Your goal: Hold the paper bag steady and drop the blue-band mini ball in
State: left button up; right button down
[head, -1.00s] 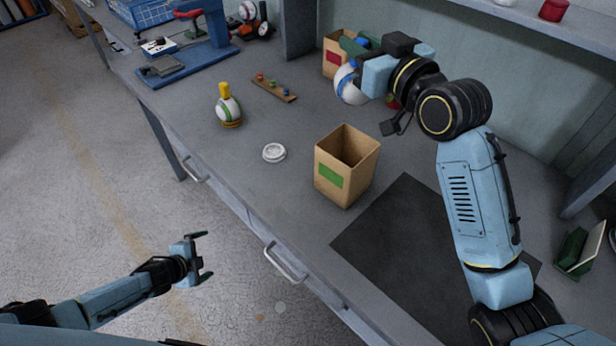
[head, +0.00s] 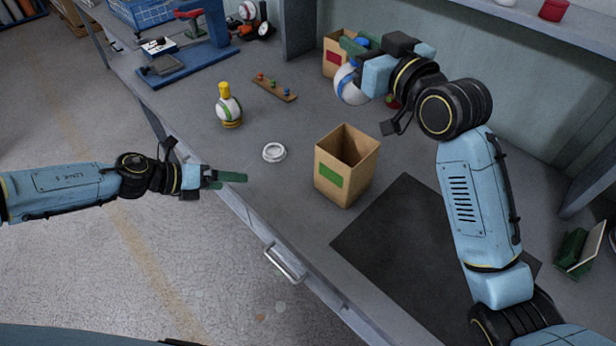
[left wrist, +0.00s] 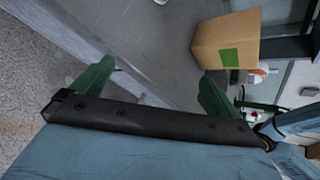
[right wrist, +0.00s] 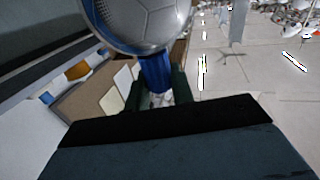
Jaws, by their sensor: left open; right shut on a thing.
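An open brown paper bag with a green label (head: 328,176) stands upright on the bench. It also shows in the left wrist view (left wrist: 212,42). My left gripper (head: 240,177) is open and empty at the bench's front edge, to the left of the bag and apart from it. My right gripper (head: 355,62) is shut on the blue-band mini ball (head: 350,86), above the bench behind the bag. In the right wrist view the white and grey ball (right wrist: 145,18) sits beyond the fingers, with a blue part between them. The bag's inside is mostly hidden.
A white round lid (head: 273,152) lies left of the bag. Another ball with a yellow top (head: 228,106) and a small wooden rack (head: 273,87) stand farther back. A second bag with a red label (head: 334,62) is behind the held ball. A dark mat (head: 410,245) lies right of the bag.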

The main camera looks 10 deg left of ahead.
aim_at(342, 165)
pick_arm(q)
jog(key=d+r+n, duration=0.1)
jog(key=d+n, duration=0.1)
jog(key=d, duration=0.1)
jog(key=w+d+n+t+h, duration=0.1)
jog(key=d+n, duration=0.1)
jog(key=d, duration=0.1)
jog(key=d+r+n+t, duration=0.1)
jog(key=d, duration=0.2)
jog(key=shift+w+r+n, duration=0.2)
jog(key=shift+r+n, duration=0.15)
jog(key=shift+n, duration=0.05)
jog(key=s+d+r+n+t+y, duration=0.15)
jog(key=d+n, duration=0.45)
jog(key=n, duration=0.6)
jog(key=s+d+r+n+t+y, duration=0.1)
jog(key=d+r+n, duration=0.35)
jog(key=n, duration=0.75)
jog(key=x, duration=0.8)
jog(key=s+f+x, duration=0.1)
jog(key=x, duration=0.3)
jog(key=shift+w+d+f, duration=0.15)
jog(key=shift+d+f, duration=0.05)
jog(key=shift+d, duration=0.2)
